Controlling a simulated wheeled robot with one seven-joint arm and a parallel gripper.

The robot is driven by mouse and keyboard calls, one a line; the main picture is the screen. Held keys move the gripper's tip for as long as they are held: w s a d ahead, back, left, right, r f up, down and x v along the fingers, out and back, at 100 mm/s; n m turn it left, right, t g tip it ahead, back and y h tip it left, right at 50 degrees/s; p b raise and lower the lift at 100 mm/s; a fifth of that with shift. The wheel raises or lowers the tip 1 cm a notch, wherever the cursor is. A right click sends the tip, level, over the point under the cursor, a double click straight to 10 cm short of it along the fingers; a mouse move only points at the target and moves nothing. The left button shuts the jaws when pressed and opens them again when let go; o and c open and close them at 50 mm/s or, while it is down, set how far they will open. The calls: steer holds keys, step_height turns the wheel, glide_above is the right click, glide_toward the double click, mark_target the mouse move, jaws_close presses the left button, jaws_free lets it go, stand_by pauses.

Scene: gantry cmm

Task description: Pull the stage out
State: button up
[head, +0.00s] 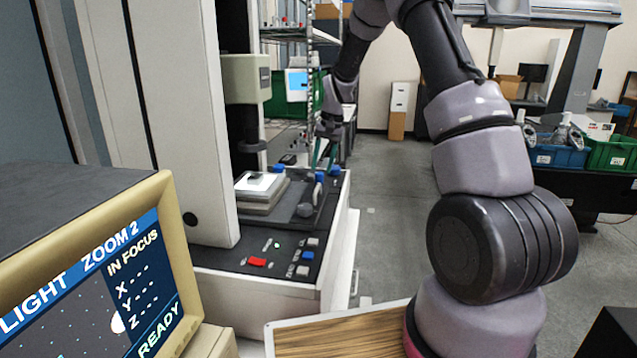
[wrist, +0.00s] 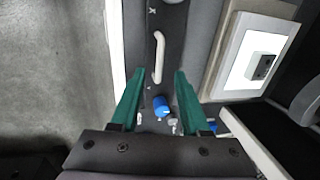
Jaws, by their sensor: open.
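The stage (head: 262,203) is a stepped grey block on the machine's dark bed in the head view, with a bright white plate and a small dark part on top. In the wrist view the stage (wrist: 229,62) lies at the upper right, its white plate (wrist: 243,68) carrying the dark part. A pale bar handle (wrist: 158,58) stands on a dark strip left of the stage in the wrist view. My gripper (wrist: 160,75) is open, its green fingers pointing towards the handle, which shows between and just beyond the tips. My gripper (head: 322,152) is above the bed's far right side in the head view.
A control panel with red and blue buttons (head: 257,262) is at the bed's front. A monitor (head: 100,270) stands at the left. The grey floor (head: 385,200) right of the machine is open.

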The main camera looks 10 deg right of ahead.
mark_target(317, 188)
steer(key=f, duration=0.3)
steer(key=a+f, duration=0.1)
steer(key=f, duration=0.3)
steer(key=shift+w+a, duration=0.2)
steer(key=shift+r, duration=0.1)
jaws_close()
stand_by(1.0)
